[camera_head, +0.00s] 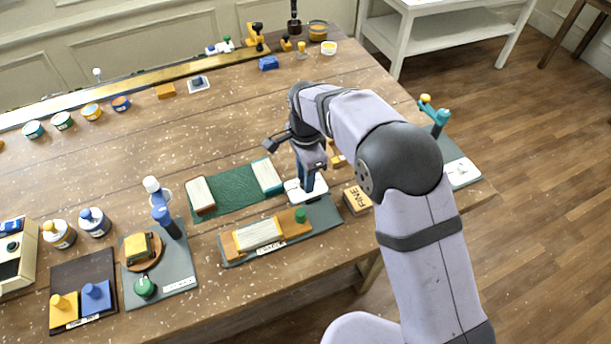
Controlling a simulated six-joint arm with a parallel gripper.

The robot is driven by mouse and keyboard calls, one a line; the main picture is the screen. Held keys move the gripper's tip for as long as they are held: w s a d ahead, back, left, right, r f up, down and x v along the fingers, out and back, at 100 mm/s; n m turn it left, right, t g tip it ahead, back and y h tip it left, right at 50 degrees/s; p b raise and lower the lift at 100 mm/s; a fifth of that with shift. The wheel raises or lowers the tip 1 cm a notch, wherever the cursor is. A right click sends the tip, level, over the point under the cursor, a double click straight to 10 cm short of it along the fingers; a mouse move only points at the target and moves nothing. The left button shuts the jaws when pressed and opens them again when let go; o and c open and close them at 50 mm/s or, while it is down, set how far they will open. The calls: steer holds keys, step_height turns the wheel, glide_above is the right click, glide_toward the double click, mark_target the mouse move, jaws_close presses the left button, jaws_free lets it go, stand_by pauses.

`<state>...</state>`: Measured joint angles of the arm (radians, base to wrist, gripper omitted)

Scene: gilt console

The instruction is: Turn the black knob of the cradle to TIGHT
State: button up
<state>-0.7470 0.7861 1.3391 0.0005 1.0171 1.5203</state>
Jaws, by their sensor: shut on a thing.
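The cradle (232,247) is an orange-brown wooden holder with a pale book block in it, on a grey base near the table's front edge. A green knob (300,215) stands at its right end. A white plate (318,186) sits at the back right edge of the grey base. My gripper (307,188) points straight down onto this plate, with its fingers shut on the black knob there. The fingers hide the knob almost fully, so its pointer and the TIGHT mark cannot be read.
A green mat (228,190) with book blocks lies just left of my gripper. A box marked FINE (357,200) stands close on the right. A grey board with a teal crank (438,120) is farther right.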

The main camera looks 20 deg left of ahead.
steer(key=shift+w+r, duration=0.1)
stand_by(0.3)
steer(key=o, duration=1)
steer(key=shift+o, duration=0.2)
steer(key=shift+r+b, duration=1.25)
steer(key=shift+r, duration=2.4)
